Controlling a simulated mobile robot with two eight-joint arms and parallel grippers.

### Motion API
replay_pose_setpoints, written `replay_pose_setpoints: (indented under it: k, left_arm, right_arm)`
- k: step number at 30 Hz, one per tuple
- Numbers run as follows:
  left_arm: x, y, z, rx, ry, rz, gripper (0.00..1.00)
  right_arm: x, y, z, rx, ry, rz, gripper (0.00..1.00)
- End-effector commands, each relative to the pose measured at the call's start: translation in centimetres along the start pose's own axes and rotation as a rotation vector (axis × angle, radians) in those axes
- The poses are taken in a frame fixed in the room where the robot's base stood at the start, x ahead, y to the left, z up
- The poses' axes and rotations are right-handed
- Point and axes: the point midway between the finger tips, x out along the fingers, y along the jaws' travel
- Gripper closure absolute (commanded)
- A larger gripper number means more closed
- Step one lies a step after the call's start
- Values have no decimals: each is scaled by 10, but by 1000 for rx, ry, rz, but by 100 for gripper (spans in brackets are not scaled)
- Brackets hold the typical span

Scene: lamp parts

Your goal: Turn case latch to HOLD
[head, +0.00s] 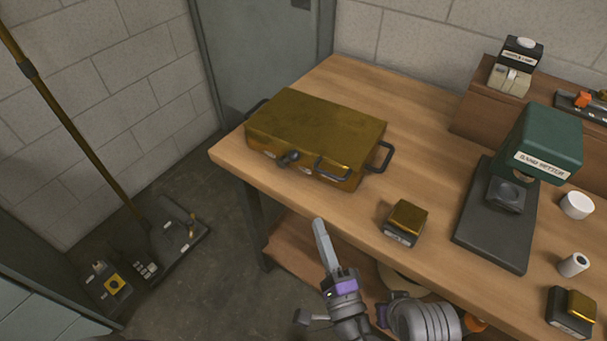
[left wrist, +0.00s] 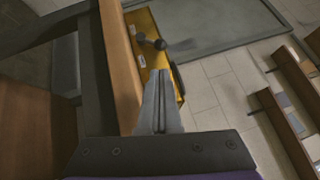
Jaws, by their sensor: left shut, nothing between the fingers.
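A brass-coloured case (head: 315,130) lies closed on the wooden table near its left end. Its front side has a dark knob-like latch (head: 288,158) left of the front handle (head: 332,168). In the left wrist view the latch (left wrist: 158,44) stands out from the yellow case front (left wrist: 150,22), with small pale labels beside it that are too small to read. My left gripper (head: 319,224) is shut and empty, in front of the table edge and below the case, apart from the latch. In the left wrist view its fingers (left wrist: 161,75) point toward the case. My right gripper is not in view.
A small brass-topped block (head: 406,222) sits on the table right of my left gripper. A green press-like device (head: 543,145) stands farther right. A white cap (head: 577,205) and another brass-topped block (head: 571,312) lie at the right. The tabletop (head: 425,150) behind the small block is clear.

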Motion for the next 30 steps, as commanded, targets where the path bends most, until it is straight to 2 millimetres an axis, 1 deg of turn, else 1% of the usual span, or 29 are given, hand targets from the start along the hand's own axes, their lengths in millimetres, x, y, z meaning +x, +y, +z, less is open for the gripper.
replay_pose_setpoints:
  k: [9, 11, 14, 17, 24, 30]
  left_arm:
    - [0, -1, 0, 0, 0, -3, 100]
    - [2, -1, 0, 1, 0, -3, 100]
    - [11, -1, 0, 2, -2, -2, 100]
    - [27, 0, 1, 2, -4, -1, 100]
    - [79, 0, 2, 3, -5, -1, 100]
    - [116, 0, 1, 2, -2, -1, 100]
  right_arm:
    - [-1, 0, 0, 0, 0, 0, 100]
    - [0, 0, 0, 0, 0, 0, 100]
    - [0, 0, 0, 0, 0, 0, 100]
    - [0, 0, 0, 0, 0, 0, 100]
    - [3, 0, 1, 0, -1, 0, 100]
    - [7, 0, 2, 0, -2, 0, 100]
